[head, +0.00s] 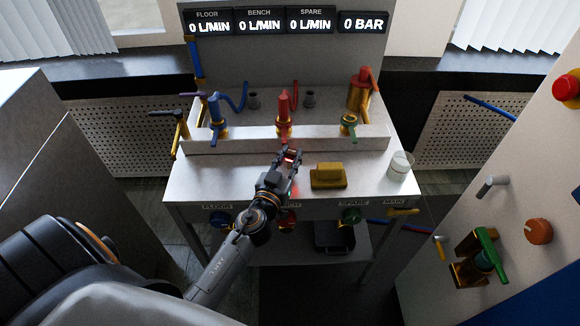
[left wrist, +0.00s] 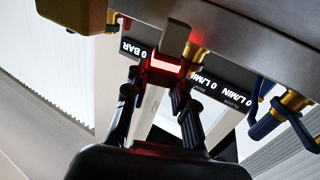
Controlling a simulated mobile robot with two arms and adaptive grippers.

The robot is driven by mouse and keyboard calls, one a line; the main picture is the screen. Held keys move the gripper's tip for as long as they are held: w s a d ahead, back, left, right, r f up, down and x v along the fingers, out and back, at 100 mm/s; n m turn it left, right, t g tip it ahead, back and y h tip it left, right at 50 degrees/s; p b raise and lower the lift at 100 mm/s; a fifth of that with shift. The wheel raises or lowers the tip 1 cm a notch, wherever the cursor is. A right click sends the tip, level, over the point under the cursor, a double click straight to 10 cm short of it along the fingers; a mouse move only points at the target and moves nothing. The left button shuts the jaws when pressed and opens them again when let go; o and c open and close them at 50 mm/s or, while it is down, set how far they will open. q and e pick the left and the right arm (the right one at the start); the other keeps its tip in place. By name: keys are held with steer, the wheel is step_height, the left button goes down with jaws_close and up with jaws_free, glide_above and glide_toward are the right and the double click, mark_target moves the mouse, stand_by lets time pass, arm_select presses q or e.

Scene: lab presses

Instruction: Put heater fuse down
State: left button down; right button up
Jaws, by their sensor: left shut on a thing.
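The heater fuse is a small grey block with a glowing red band. It shows in the head view (head: 291,156) and in the left wrist view (left wrist: 166,65). My left gripper (head: 289,158) is shut on it over the front middle of the white bench (head: 230,180). In the left wrist view the fingers (left wrist: 160,80) are on both sides of the fuse, and its grey end points at the bench top. I cannot tell whether it touches the bench. My right gripper is not in view.
A yellow block (head: 328,176) lies just right of my gripper, with a white cup (head: 400,165) farther right. A low white rail (head: 245,142) and several coloured valves stand behind. The bench's left front is clear. A cabinet with a green-handled valve (head: 487,247) stands at right.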

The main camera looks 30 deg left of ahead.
arm_select(q)
steer(key=shift+f+b, duration=0.4)
steer(key=shift+f, duration=0.85)
steer(key=shift+f, duration=0.2)
steer(key=c, duration=1.1)
jaws_free()
steer(key=shift+r, duration=0.1)
